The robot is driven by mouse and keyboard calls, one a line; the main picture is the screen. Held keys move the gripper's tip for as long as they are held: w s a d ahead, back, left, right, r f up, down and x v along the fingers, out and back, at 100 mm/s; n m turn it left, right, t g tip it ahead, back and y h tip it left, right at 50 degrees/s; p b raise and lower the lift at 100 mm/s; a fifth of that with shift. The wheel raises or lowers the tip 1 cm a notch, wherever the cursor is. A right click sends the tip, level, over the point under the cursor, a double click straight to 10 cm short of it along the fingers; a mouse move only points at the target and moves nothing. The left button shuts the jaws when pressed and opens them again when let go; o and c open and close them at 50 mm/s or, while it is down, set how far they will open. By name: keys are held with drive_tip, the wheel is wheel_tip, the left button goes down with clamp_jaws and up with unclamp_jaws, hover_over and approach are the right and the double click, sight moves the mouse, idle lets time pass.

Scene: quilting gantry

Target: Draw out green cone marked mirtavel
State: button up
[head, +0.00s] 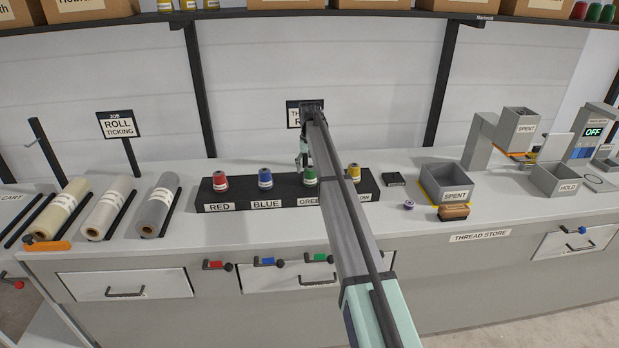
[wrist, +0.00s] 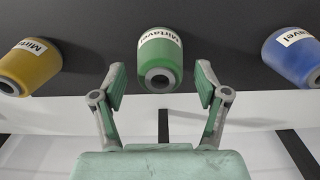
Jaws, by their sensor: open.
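The green cone (head: 310,176) stands on the black thread rack (head: 281,190) above its "GREEN" label. In the wrist view the green cone (wrist: 160,62) carries a white label reading "Mirtavel", and its end with a dark hole faces the camera. My gripper (wrist: 160,86) is open, one finger on each side in that view, with the cone between and slightly beyond the fingertips. I see no contact. In the head view my arm partly covers the rack's right end, and my gripper (head: 303,158) shows just above the green cone.
The red cone (head: 220,181), blue cone (head: 265,178) and yellow cone (head: 353,172) stand on the same rack. A grey "SPENT" bin (head: 446,181) stands to the right, with a small spool (head: 409,205) before it. Fabric rolls (head: 107,207) lie to the left.

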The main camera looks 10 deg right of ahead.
drive_tip(key=c, duration=1.3)
drive_tip(key=shift+r, duration=0.15)
drive_tip(key=shift+r+p, duration=1.2)
drive_tip(key=shift+r, duration=1.45)
drive_tip(key=shift+r, duration=0.1)
